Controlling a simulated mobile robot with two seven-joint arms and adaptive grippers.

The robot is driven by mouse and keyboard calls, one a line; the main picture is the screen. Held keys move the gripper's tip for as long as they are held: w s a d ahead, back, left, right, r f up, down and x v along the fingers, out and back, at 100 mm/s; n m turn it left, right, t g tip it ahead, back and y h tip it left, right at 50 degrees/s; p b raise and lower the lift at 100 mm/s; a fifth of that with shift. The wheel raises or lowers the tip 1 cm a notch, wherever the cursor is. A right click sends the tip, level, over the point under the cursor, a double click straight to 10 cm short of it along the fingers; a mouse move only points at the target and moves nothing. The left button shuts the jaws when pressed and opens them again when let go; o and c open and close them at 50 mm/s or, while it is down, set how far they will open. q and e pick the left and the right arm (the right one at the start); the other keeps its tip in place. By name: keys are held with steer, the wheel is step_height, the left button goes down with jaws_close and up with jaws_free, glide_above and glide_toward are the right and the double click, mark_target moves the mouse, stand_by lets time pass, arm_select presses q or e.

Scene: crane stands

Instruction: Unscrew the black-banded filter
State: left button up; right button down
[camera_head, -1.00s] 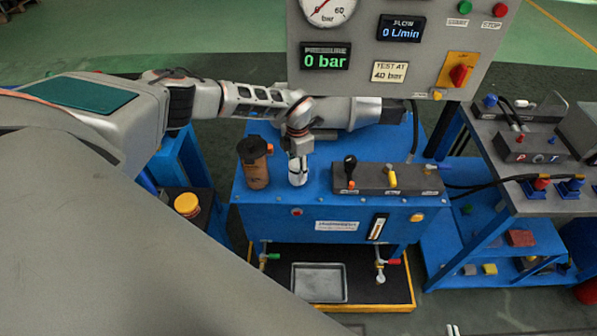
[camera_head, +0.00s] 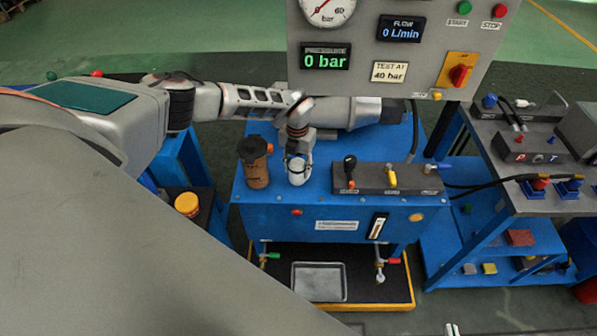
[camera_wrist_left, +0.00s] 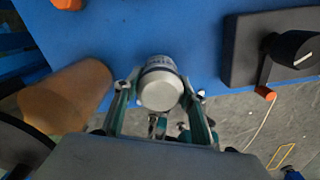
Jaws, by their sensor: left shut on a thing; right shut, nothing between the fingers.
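A white canister filter (camera_head: 299,174) stands on the blue bench top, right of a brown one. A dark band with lettering shows around it in the left wrist view (camera_wrist_left: 161,88). My left gripper (camera_head: 298,160) comes down from above and is shut around the white filter; its fingers lie on both sides of it in the left wrist view. The filter's lower mount is hidden. Only the tips of my right gripper (camera_head: 452,329) show at the bottom edge of the head view; they are shut and empty.
A brown canister with a black top (camera_head: 255,165) stands close on the left. A dark valve block (camera_head: 380,178) with levers lies on the right. The gauge panel (camera_head: 345,75) rises behind and reads 0 bar. A metal tray (camera_head: 319,282) lies below the bench.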

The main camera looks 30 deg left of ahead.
arm_select(q)
steer(key=shift+w+n, duration=0.1)
steer(key=shift+n, duration=1.3)
steer(key=n, duration=0.3)
steer(key=shift+r+n, duration=0.1)
steer(key=shift+n, duration=1)
steer(key=n, duration=0.3)
steer(key=shift+n, duration=1.1)
